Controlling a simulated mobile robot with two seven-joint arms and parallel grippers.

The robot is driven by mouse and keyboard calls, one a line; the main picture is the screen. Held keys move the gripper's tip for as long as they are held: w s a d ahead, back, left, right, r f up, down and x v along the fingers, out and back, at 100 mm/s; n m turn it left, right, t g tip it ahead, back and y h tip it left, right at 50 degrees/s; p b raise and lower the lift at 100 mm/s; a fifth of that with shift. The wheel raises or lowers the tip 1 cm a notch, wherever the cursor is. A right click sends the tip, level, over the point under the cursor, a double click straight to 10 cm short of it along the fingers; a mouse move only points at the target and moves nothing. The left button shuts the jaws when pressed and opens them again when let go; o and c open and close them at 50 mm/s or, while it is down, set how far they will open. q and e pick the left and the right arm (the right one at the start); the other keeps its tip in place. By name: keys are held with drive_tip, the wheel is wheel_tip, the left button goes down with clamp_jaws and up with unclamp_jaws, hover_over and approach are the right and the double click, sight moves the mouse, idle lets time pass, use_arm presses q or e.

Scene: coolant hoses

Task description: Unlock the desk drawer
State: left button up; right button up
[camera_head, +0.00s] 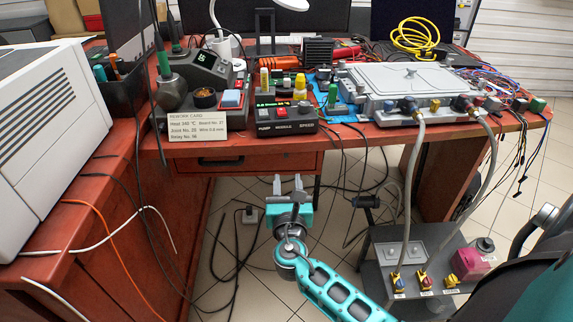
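The desk drawer (262,164) is a shut reddish-brown front under the desk top, below the soldering gear. No key can be made out. My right gripper (287,184) points up toward the desk, just below and to the right of the drawer front. Its two grey fingers stand apart with nothing visible between them. It appears clear of the drawer. My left gripper is not in view.
The desk top (240,146) carries a rework card (198,127), a soldering station (200,70) and a grey metal box (400,85). Hoses run from the box to a grey unit (425,260) at right. Loose cables hang below the desk; tiled floor lies under my gripper.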

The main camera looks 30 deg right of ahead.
drive_tip(key=b+x, duration=0.1)
drive_tip(key=x, duration=0.7)
drive_tip(key=shift+w+d+b, duration=0.1)
drive_tip(key=shift+w+b, duration=0.2)
drive_tip(key=shift+b, duration=0.05)
clamp_jaws()
